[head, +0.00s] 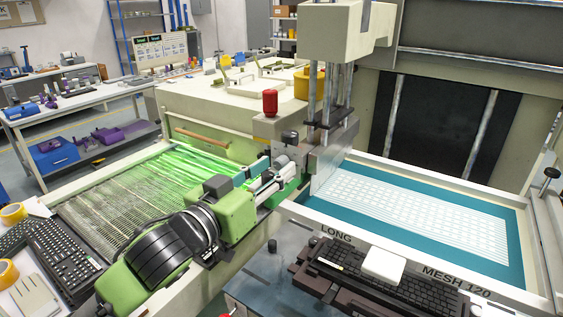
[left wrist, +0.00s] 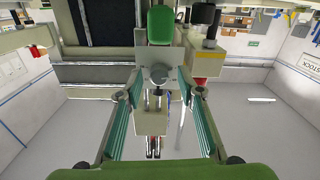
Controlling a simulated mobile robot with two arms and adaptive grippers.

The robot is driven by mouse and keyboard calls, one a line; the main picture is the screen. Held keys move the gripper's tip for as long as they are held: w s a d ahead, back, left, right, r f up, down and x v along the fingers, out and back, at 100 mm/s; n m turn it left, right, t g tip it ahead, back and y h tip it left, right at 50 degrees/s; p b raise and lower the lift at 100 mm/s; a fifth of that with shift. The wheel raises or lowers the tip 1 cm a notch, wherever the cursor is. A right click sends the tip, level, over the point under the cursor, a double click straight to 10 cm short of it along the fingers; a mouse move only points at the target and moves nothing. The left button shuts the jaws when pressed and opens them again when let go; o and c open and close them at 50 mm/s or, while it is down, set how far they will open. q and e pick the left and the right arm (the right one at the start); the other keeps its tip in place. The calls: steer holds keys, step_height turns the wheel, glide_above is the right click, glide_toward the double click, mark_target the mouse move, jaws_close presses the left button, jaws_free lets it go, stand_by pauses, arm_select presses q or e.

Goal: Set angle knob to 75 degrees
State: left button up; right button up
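My left gripper (head: 277,173) reaches in from the left in the head view, up to the squeegee head (head: 330,155) of the printing machine. In the left wrist view the left gripper (left wrist: 158,95) has its two teal-padded fingers wide apart, with nothing held between them. A small round grey knob (left wrist: 159,74) shows between the fingertips, apart from both. I cannot read any angle scale on it. In the head view a dark knob (head: 290,137) stands just beyond the gripper; I cannot tell whether it is the same one. My right gripper is not in view.
A teal-framed mesh screen (head: 505,262) lies right of the squeegee head. A keyboard (head: 390,280) with a white block (head: 384,264) sits in front. A red cylinder (head: 270,102) stands behind the gripper. A green-lit bed (head: 140,205) lies left.

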arm_select(q)
steer(key=shift+w+d, duration=0.2)
steer(key=shift+s+a+r, duration=0.1)
steer(key=shift+s, duration=0.2)
jaws_close()
steer(key=shift+a, duration=0.1)
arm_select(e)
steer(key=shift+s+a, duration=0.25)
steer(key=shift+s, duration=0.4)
